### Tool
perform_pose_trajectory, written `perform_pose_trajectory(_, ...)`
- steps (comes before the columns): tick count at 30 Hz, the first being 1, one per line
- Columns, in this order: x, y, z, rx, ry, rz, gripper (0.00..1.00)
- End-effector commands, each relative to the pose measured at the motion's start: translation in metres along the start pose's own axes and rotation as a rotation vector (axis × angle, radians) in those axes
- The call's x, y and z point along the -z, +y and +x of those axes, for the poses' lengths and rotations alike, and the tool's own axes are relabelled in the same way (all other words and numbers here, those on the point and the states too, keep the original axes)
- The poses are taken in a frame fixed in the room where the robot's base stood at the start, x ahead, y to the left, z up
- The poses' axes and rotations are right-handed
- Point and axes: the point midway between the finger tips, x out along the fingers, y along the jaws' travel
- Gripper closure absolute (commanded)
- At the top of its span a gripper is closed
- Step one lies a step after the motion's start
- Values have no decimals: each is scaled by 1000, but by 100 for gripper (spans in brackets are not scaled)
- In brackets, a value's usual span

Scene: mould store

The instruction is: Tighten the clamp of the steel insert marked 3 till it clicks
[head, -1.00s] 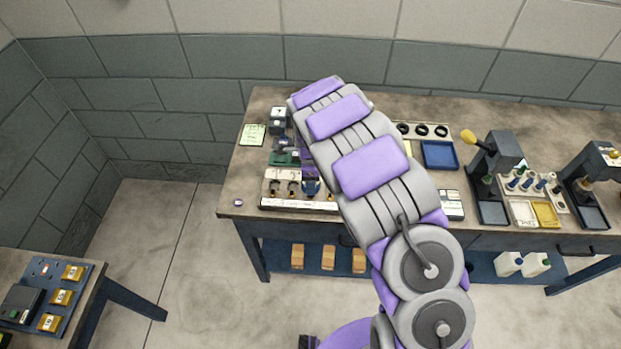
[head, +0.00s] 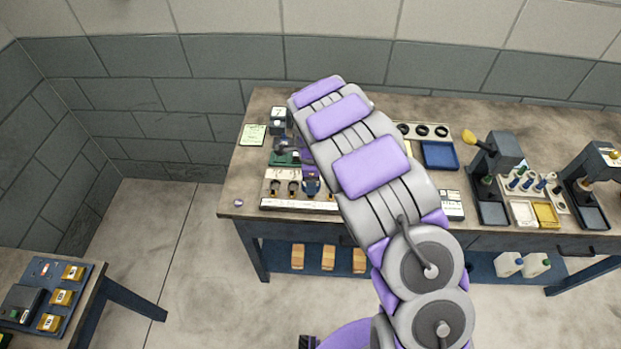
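A rack (head: 300,205) with a pale front strip stands at the near left of the workbench. Several dark inserts with orange-brown parts (head: 293,188) stand in it. Their marks are too small to read, so I cannot tell which is 3. A dark grey device on a green base (head: 283,159) sits just behind the rack; I cannot tell whether it is the clamp. My arm reaches over the bench. A small purple part of my wrist or gripper (head: 309,168) shows beside the green base, above the rack's right part. The fingertips are hidden or too small to tell.
The workbench (head: 240,185) has a green note (head: 253,135), a small dark box (head: 279,115), a blue tray (head: 439,155) and a press (head: 490,175) at the right. A small round purple-white object (head: 238,202) lies at its left corner. Another table (head: 95,290) stands at lower left.

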Motion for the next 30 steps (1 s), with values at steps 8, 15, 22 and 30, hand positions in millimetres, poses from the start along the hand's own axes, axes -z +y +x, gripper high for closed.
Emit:
perform_pose_trajectory(8,0,0,-12,0,-1,0,76)
perform_pose_trajectory(15,0,0,-23,1,0,0,76)
perform_pose_trajectory(22,0,-1,-34,2,-1,0,76)
perform_pose_trajectory(30,1,-1,-46,3,-1,1,76)
